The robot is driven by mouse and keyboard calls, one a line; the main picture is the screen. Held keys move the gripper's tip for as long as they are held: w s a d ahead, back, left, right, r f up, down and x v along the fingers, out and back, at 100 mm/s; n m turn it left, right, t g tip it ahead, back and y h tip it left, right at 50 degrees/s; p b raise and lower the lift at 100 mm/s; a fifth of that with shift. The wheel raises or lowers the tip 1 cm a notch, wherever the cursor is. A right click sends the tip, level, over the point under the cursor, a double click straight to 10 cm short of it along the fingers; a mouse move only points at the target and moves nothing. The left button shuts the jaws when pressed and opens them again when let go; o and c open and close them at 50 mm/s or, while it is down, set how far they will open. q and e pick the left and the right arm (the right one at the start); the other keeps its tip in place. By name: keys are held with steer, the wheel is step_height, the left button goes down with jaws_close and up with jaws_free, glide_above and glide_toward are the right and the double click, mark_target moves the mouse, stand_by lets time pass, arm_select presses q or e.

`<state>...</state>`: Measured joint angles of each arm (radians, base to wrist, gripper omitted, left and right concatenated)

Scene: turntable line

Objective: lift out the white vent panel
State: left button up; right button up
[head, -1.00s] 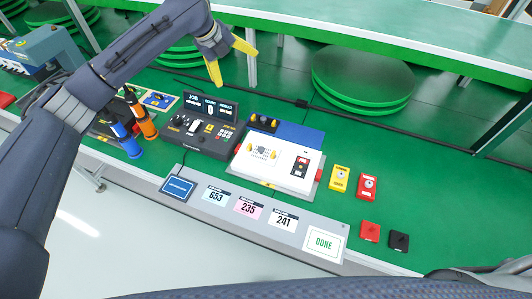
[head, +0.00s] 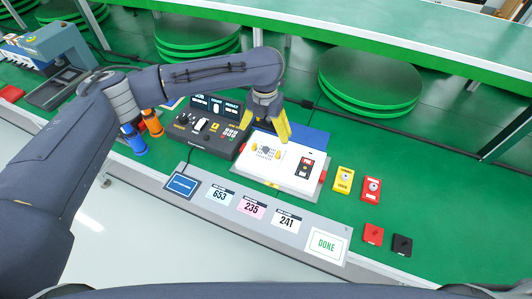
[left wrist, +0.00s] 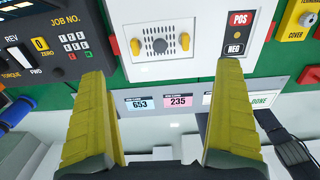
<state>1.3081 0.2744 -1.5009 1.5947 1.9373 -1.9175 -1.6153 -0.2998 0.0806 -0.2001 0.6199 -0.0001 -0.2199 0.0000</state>
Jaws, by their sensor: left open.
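The white vent panel (head: 266,152) is set in the top of a white box (head: 282,177). My right gripper is not in view.
A dark control console (head: 208,128) stands left of the box. A yellow block (head: 343,180) and a red block (head: 371,190) lie to its right. A grey strip with number cards and a DONE card (head: 326,243) runs in front. Green table beyond the blocks is clear.

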mark_target(266, 148)
arm_select(q)
steer(key=shift+w+d+f, duration=0.1)
steer(key=shift+f, duration=2.5)
steer(key=shift+w+f, duration=0.1)
steer(key=shift+f, duration=2.45)
steer(key=c, duration=1)
steer(key=shift+o, duration=0.2)
